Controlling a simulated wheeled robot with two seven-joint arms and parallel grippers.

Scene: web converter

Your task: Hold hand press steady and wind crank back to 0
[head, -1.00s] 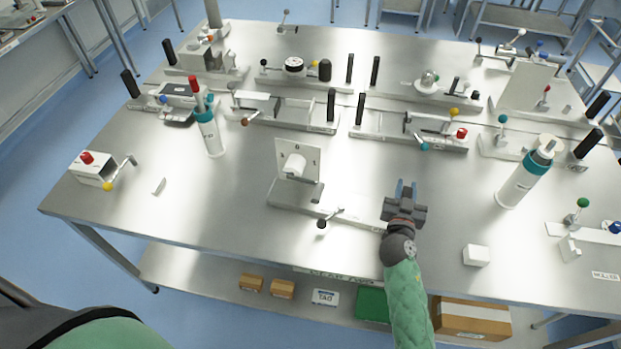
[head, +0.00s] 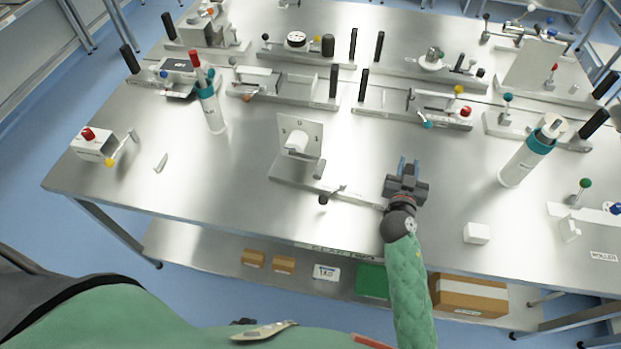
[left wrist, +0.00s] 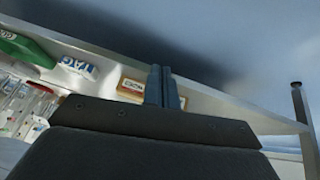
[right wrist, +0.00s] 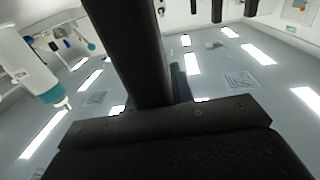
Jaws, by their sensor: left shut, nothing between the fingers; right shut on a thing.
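The hand press (head: 290,175) stands at the middle front of the steel table, with an upright marked plate (head: 300,128) and a white cylinder (head: 297,143). Its crank (head: 323,199) has a dark knob and sits low at the front of the base. My right gripper (head: 407,168) is at the right end of the press's base. In the right wrist view it is shut on a thick black bar (right wrist: 130,50), which looks like an upright handle. My left gripper (left wrist: 163,72) is shut and empty, low in front of the table. The plate's reading is too small to make out.
A teal-topped white bottle (head: 527,155) stands to the right, another (head: 210,110) to the left. Other fixtures fill the back. A lower shelf (head: 210,255) holds boxes.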

